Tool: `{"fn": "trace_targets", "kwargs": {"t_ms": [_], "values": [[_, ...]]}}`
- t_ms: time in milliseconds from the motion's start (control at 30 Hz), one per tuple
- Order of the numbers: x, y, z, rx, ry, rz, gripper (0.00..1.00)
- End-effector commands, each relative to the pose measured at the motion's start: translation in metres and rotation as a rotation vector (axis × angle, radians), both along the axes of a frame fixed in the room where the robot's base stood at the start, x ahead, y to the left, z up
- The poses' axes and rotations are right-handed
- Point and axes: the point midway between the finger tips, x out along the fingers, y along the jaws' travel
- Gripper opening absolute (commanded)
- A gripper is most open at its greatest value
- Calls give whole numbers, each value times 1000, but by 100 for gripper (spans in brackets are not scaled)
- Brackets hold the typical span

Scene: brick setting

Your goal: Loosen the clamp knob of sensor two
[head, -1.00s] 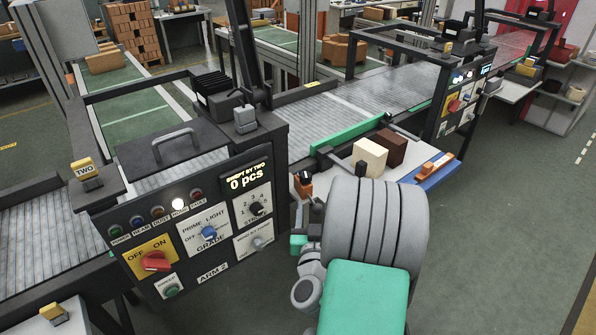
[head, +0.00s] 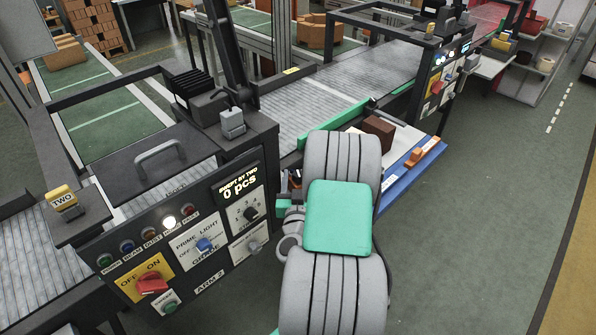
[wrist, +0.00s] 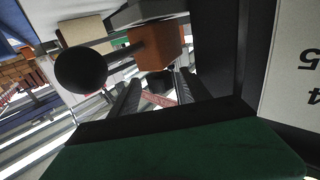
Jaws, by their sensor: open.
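A small orange block (wrist: 157,50) on a dark rod shows in the wrist view, with a small dark part (wrist: 159,79) below it and a round black ball (wrist: 80,70) to its left. I cannot tell which of these dark parts is the clamp knob. My gripper (wrist: 160,92) is open, its two dark fingers pointing at the block from below, the small dark part seeming to lie between them. Contact cannot be made out. In the head view my arm hides the fingertips and most of this fixture. A yellow TWO tag (head: 63,198) sits on the left post.
The control panel (head: 190,240) with its red switch (head: 152,283), blue knob (head: 204,245) and black dial (head: 250,213) stands left of my arm. A brown block (head: 378,132) and an orange piece on a blue tray (head: 407,170) lie right.

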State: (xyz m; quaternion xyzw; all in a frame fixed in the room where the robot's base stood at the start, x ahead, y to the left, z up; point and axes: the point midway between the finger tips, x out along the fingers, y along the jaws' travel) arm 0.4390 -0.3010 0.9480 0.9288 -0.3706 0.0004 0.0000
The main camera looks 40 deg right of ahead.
Motion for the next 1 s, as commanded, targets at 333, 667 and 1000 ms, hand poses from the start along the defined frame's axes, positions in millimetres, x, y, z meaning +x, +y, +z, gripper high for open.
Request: {"fn": "trace_targets", "kwargs": {"t_ms": [333,667,1000], "values": [[10,-8,-1,0,0,2,55],[9,-8,-1,0,0,2,36],[9,-8,-1,0,0,2,9]]}}
